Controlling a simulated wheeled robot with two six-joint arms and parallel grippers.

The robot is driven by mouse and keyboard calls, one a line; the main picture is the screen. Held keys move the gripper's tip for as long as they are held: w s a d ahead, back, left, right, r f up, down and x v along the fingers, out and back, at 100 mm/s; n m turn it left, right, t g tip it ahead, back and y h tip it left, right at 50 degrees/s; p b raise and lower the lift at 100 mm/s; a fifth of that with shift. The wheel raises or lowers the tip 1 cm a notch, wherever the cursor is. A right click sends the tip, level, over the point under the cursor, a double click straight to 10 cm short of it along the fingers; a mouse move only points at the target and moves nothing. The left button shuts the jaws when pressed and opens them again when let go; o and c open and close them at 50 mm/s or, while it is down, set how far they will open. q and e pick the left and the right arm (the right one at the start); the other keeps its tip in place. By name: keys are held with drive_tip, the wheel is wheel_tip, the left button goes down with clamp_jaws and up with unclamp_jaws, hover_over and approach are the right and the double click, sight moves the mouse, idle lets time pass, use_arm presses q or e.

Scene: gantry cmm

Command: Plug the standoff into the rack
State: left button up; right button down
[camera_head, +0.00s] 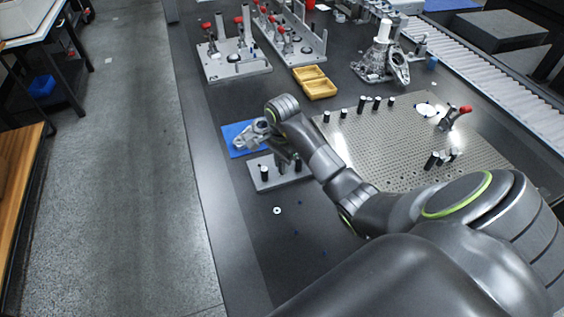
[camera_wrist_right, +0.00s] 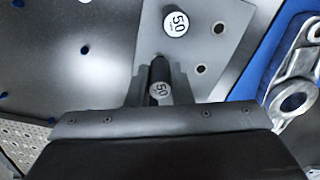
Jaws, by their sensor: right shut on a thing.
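The rack (camera_head: 286,181) is a small grey plate with holes, lying on the dark table. In the right wrist view the rack (camera_wrist_right: 207,42) has open holes beside a standing standoff (camera_wrist_right: 176,24) marked 50. That standing standoff shows as a dark cylinder in the head view (camera_head: 264,173). My right gripper (camera_wrist_right: 160,88) is shut on another dark standoff (camera_wrist_right: 160,91), its pale end also marked 50. The held standoff is over or at the rack, near the standing one. Its lower end is hidden, so I cannot tell whether it sits in a hole. My left gripper is not in view.
A blue mat (camera_head: 231,130) with a metal casting (camera_head: 252,136) lies just behind the rack. A perforated plate (camera_head: 386,150) with several standoffs is to the right. Yellow trays (camera_head: 316,85) and fixtures stand farther back. A small white ring (camera_head: 277,210) lies in front.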

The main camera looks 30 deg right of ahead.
drive_tip(key=shift+f+b, duration=0.65)
drive_tip(key=shift+f, duration=0.1)
drive_tip(key=c, duration=1.2)
unclamp_jaws()
wheel_tip(320, 180, up, 7)
drive_tip(key=shift+p, duration=1.05)
wheel_tip(320, 180, up, 10)
drive_tip(key=p, duration=1)
drive_tip(key=shift+r+p, duration=0.25)
drive_tip(key=shift+p, duration=0.05)
drive_tip(key=shift+f, duration=0.1)
